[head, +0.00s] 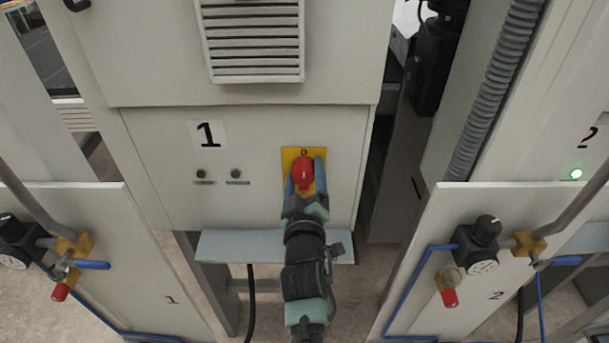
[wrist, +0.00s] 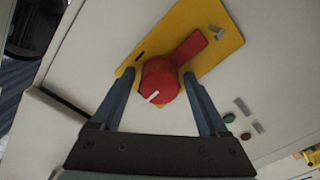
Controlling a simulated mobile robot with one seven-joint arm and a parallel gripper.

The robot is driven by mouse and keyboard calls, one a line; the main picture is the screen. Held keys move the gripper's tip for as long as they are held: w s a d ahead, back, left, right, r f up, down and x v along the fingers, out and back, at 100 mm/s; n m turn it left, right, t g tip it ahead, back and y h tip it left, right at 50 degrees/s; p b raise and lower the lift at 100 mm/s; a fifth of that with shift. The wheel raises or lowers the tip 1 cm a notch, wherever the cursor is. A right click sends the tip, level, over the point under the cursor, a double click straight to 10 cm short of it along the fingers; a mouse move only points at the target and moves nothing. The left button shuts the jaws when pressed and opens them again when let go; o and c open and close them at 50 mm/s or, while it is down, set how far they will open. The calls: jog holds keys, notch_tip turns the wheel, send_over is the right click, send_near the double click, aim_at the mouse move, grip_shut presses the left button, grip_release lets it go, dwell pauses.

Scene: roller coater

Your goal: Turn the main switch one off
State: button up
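The main switch one (head: 303,170) is a red rotary knob on a yellow plate (head: 287,156), on the cabinet panel marked 1. In the wrist view the red knob (wrist: 160,82) has a handle bar pointing to the upper right and a white mark at its lower left end. My gripper (head: 305,177) is at the switch, with one blue finger on each side of the knob. In the wrist view my gripper (wrist: 158,74) is open, with a visible gap beside the left finger; contact at the right finger is unclear.
A dark red lamp (head: 201,173) and a green lamp (head: 235,173) sit left of the switch. A grey ledge (head: 225,246) runs below. Side panels with valves and gauges (head: 482,263) stand left and right of my arm. A lit green lamp (head: 575,174) shows by panel 2.

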jog(key=shift+o, duration=0.3)
jog(key=s+b, duration=0.2)
jog(key=s, duration=1.1)
dwell(0.3)
